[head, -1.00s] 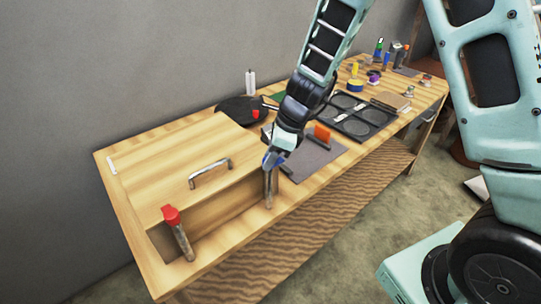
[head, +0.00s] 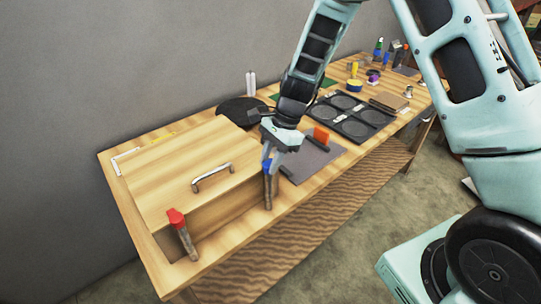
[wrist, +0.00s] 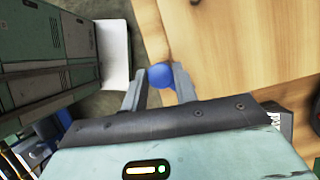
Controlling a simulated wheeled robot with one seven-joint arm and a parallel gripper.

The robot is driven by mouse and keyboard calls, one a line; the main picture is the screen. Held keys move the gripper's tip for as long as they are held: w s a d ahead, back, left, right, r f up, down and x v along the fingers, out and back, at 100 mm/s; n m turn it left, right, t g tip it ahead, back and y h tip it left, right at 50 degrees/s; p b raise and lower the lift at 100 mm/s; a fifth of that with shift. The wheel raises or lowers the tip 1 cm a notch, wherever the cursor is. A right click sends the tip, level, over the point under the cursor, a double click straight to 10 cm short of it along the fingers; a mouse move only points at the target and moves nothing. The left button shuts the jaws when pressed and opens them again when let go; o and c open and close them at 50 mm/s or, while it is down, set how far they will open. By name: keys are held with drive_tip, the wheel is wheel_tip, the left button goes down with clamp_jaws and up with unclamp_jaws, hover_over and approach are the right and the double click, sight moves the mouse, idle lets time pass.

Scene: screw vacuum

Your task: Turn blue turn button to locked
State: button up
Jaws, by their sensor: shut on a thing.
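The blue turn button (head: 266,166) sits atop a dark post (head: 268,190) at the right front of a wooden panel (head: 190,160) on the workbench. My gripper (head: 270,158) reaches down to it from above, its fingers at the button. In the wrist view, the round blue button (wrist: 160,75) shows between the two fingertips of my gripper (wrist: 161,83), which is shut on it. The fingers hide part of the button in the head view, and its locked or unlocked position cannot be read.
A red-topped post (head: 176,218) stands at the left front, and a metal handle (head: 212,174) rises from the panel. Right of my gripper are a grey mat (head: 312,163) with an orange piece (head: 321,134) and a black tray (head: 352,115). Floor is clear in front.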

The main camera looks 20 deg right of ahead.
drive_tip(key=n+g, duration=0.1)
drive_tip(key=n, duration=0.1)
drive_tip(key=n+p, duration=0.1)
drive_tip(key=n, duration=0.2)
drive_tip(key=shift+w+n+g+h, duration=0.2)
drive_tip(key=shift+n+g+h, duration=0.1)
drive_tip(key=shift+g+h, duration=0.1)
drive_tip(key=shift+a+n+g+h+p, duration=0.15)
drive_tip(key=shift+n+g+h+p, duration=0.35)
drive_tip(key=shift+n, duration=1.7)
drive_tip(key=o, duration=1)
drive_tip(key=shift+c, duration=0.2)
drive_tip(key=b+v, duration=0.4)
drive_tip(key=v, duration=1.3)
drive_tip(key=shift+w+a+r, duration=0.25)
drive_tip(key=shift+a, duration=0.1)
